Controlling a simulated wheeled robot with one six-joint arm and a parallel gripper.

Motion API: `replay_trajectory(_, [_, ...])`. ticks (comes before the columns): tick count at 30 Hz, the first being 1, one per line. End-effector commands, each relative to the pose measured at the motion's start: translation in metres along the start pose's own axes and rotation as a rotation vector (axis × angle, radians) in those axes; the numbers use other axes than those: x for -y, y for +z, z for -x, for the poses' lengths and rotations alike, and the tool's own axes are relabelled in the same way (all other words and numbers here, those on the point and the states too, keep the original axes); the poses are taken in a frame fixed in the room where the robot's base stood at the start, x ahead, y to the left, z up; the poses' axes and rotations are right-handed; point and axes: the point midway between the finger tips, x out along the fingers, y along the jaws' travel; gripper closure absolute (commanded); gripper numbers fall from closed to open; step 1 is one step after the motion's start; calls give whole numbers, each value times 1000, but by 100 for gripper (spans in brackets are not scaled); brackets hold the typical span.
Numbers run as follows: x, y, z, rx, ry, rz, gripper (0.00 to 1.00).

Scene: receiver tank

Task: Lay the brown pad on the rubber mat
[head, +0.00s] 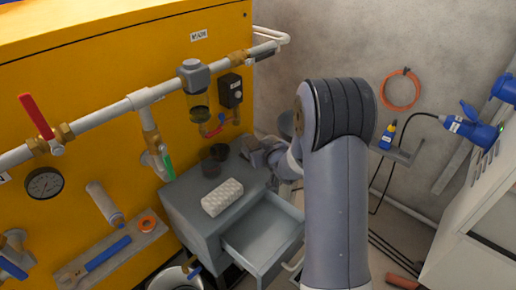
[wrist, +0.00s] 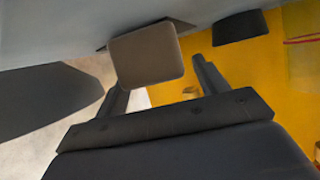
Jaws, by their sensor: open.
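The brown pad (wrist: 146,57) shows as a rounded tan face in the wrist view, in front of the fingers and covering the tip of the left one. My gripper (wrist: 160,72) is open, with its fingers apart. I cannot tell whether either finger touches the pad. In the head view, the pad (head: 257,158) is small at the back right of the grey cabinet top, next to my gripper (head: 270,152), which my arm partly hides. I cannot make out the rubber mat for certain; a flat dark shape (wrist: 45,100) at the left of the wrist view is unclear.
The yellow panel (head: 110,85) with pipes and valves rises behind and left.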

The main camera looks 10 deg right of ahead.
Motion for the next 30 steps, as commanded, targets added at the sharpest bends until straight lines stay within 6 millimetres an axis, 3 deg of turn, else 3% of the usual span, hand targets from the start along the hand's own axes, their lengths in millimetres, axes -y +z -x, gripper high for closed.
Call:
replay_trajectory(15, [-1,-3,100,0,2,0,31])
replay_trajectory(21, [0,-1,118,0,1,0,31])
replay_trajectory(30, [0,0,120,0,0,0,31])
